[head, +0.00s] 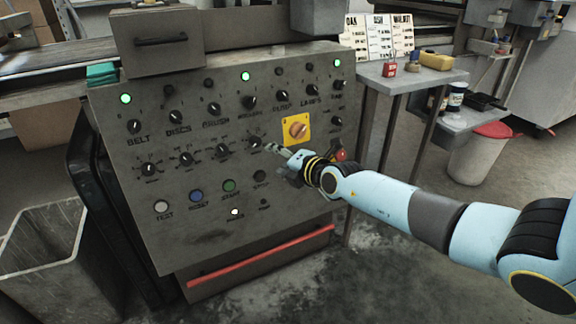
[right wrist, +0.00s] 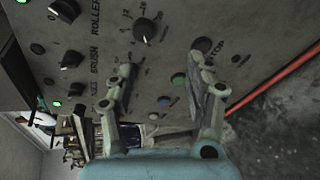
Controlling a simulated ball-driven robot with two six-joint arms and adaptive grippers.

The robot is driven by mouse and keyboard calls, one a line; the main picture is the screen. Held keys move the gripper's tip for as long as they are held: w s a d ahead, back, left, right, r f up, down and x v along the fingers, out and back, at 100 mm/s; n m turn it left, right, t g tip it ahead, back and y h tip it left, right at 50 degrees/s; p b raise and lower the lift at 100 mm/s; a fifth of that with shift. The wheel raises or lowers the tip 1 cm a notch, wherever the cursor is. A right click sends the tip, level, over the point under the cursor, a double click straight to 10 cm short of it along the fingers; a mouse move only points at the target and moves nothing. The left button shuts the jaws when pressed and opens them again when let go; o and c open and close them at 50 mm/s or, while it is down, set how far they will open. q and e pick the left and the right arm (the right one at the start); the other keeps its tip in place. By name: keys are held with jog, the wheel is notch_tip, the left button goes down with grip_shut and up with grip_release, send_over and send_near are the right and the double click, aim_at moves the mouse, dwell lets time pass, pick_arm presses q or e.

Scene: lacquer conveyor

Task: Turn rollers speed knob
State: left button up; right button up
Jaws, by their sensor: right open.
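The grey control panel (head: 200,200) carries an upper row of switch knobs and a lower row of dials. The dial at the right of the lower row (head: 255,142), below the upper knob that appears labelled rollers (head: 250,102), is close to my right gripper (head: 275,150). In the right wrist view this black dial with a white pointer and tick marks (right wrist: 145,29) lies just beyond the fingertips, near the "ROLLER" lettering. My right gripper (right wrist: 160,65) is open and empty, with its fingers apart. Contact with the dial cannot be seen. My left gripper is out of view.
A yellow plate with an orange rotary switch (head: 297,129) sits just above my right gripper, and a red knob (head: 341,155) is beside it. Coloured push buttons (head: 229,186) line the lower panel. A red bar (head: 262,256) runs below. A grey side table (head: 405,78) stands right.

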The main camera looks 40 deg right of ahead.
jog(key=shift+s+a, duration=0.1)
jog(key=shift+s, duration=1.55)
jog(key=s+a+f+m+g, duration=0.25)
jog(key=s+f+m, duration=0.35)
jog(key=s+f, duration=0.6)
jog(key=s+a+f+m+g, duration=0.25)
jog(key=s+f+m, duration=0.25)
jog(key=s+f, duration=0.65)
jog(key=s+a+f+m+g, duration=0.1)
jog(key=s+f+m+g, duration=0.2)
jog(key=s, duration=0.7)
jog(key=s+a+f+m+g, duration=0.2)
jog(key=s+f, duration=0.3)
jog(key=s, duration=0.5)
jog(key=s+a+f+m+g, duration=0.1)
jog(key=s+f+m+g, duration=0.3)
jog(key=s, duration=0.6)
jog(key=shift+s+a+m+p, duration=0.25)
jog(key=shift+a+m+p, duration=0.1)
jog(key=shift+m, duration=0.05)
jog(key=shift+c, duration=0.2)
